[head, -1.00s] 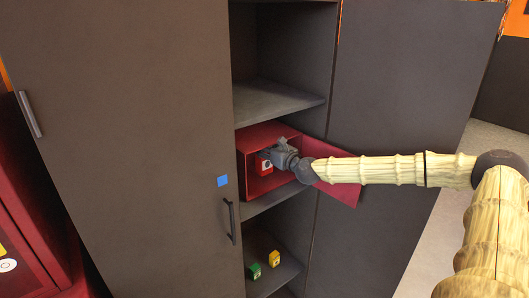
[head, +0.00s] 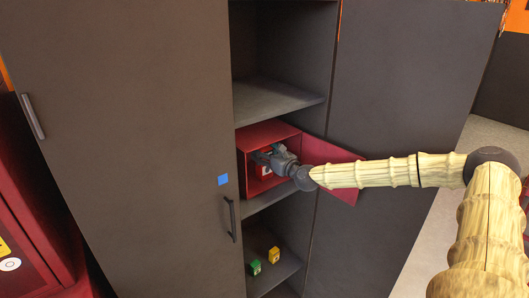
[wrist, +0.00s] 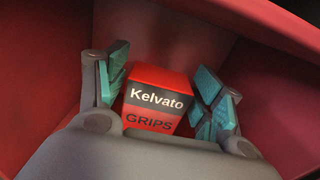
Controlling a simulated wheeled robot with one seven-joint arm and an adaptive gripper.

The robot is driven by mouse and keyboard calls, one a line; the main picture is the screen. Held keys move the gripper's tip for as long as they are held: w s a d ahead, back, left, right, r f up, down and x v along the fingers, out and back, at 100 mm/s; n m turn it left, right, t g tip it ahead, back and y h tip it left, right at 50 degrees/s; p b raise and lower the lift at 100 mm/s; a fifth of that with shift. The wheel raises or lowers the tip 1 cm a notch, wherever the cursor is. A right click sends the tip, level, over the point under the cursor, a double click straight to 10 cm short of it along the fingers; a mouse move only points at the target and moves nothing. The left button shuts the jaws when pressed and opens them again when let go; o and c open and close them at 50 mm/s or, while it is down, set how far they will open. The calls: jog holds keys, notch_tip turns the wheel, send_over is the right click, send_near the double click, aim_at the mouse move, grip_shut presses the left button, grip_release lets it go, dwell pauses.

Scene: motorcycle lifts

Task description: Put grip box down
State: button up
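The grip box (wrist: 157,92) is a small red box with a black band; it reads "Kelvato" and "GRIPS". It sits inside an open red metal box (head: 284,131) on a shelf of the dark cabinet. In the head view the grip box (head: 266,171) is partly covered by my gripper (head: 264,158), which reaches into the red box. In the wrist view my gripper's teal-padded fingers (wrist: 163,92) are spread on both sides of the grip box, with gaps. The box's underside is hidden, so its contact with the floor does not show.
The red box's door (head: 333,172) stands open to the right, behind my arm. The cabinet's shelf above (head: 280,101) is bare. A green item (head: 254,268) and a yellow item (head: 274,255) stand on the lower shelf. A closed cabinet door (head: 140,150) fills the left.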

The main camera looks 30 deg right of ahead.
jog(key=shift+r, duration=0.1)
dwell(0.3)
jog(key=shift+s+d, duration=0.1)
jog(key=shift+s, duration=0.3)
jog(key=s+d+b, duration=0.1)
jog(key=s+b, duration=0.2)
jog(key=s, duration=0.8)
jog(key=shift+s, duration=0.1)
